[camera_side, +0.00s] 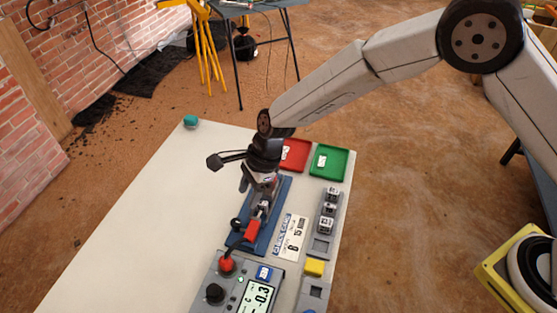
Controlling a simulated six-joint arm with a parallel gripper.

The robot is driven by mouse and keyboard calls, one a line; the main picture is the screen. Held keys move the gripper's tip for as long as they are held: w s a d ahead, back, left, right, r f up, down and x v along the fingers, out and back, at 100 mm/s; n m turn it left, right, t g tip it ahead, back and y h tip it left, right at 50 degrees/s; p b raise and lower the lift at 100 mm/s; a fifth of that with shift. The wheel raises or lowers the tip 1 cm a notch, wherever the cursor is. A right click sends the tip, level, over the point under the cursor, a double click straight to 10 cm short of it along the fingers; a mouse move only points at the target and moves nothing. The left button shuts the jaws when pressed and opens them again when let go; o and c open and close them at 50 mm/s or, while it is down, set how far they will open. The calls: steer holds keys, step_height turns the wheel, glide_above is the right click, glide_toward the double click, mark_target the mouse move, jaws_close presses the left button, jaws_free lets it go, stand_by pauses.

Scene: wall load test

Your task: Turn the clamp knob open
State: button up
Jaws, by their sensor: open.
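A blue fixture plate (281,203) lies lengthwise on the pale table. It carries a grey part, a red block (252,231) and a small dark knob (236,224) at its near-left side. I cannot tell for certain which part is the clamp knob. My gripper (258,187) is open above the far half of the fixture and points down. Whether its fingers touch the fixture is unclear. My gripper and wrist hide the fixture's far end.
A meter box with a display (259,296), a red knob (227,264) and a black knob (214,292) stands at the near edge. Red (296,153) and green (329,161) trays sit behind. Marked grey blocks (327,225) stand right.

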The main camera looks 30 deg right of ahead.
mark_target(236, 221)
steer(key=shift+a+f, duration=0.15)
steer(key=shift+a, duration=0.2)
steer(key=shift+x, duration=3.9)
jaws_close()
